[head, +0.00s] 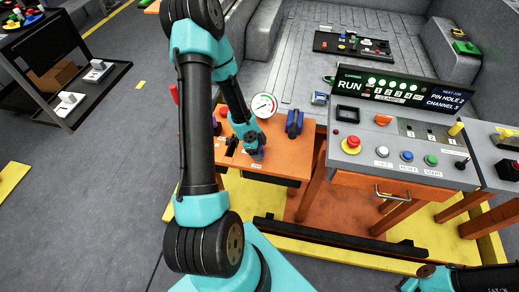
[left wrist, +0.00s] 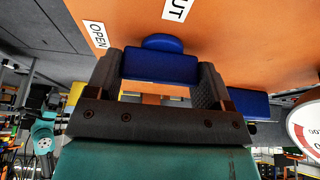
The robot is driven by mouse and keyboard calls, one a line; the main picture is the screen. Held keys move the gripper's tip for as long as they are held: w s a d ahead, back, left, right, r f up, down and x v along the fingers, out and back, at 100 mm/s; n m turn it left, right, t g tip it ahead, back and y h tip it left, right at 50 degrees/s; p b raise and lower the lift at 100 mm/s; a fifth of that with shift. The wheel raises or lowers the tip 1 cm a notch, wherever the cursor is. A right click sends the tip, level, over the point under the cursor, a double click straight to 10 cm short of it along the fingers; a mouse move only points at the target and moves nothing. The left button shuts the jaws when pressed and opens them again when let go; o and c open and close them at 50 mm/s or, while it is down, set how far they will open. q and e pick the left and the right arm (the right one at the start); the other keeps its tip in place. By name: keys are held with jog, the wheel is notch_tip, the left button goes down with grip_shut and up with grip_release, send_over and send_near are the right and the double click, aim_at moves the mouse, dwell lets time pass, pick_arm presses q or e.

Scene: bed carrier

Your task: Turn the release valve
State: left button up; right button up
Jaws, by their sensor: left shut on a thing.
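My left gripper (head: 256,150) is low over the orange table, in front of the round gauge. In the left wrist view its two dark fingers (left wrist: 160,72) are on either side of a blue handle (left wrist: 157,65), shut on it. The handle appears to be the release valve's; a rounded blue part shows beyond it. An "OPEN" label (left wrist: 95,34) lies to the left, and a label ending in "UT" (left wrist: 178,8) lies beyond the handle. In the head view my gripper mostly hides the valve.
The white gauge (head: 264,106) stands just behind my gripper. The grey control console (head: 365,145) with buttons and a RUN display stands farther right.

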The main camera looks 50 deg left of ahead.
pick_arm(q)
jog(key=shift+n, duration=0.6)
jog(key=shift+n+t+y, duration=0.6)
jog(key=shift+n+y, duration=0.2)
jog(key=shift+n, duration=1)
jog(key=n+y, duration=0.1)
jog(key=n, duration=0.3)
jog(key=shift+t, duration=0.4)
jog(key=n+y, duration=0.2)
jog(key=n, duration=0.2)
jog(key=shift+n, duration=0.3)
jog(key=n, duration=0.2)
jog(key=n+g+y, duration=0.1)
jog(key=n, duration=0.1)
jog(key=shift+y, duration=0.3)
jog(key=shift+n, duration=0.3)
jog(key=o, duration=0.9)
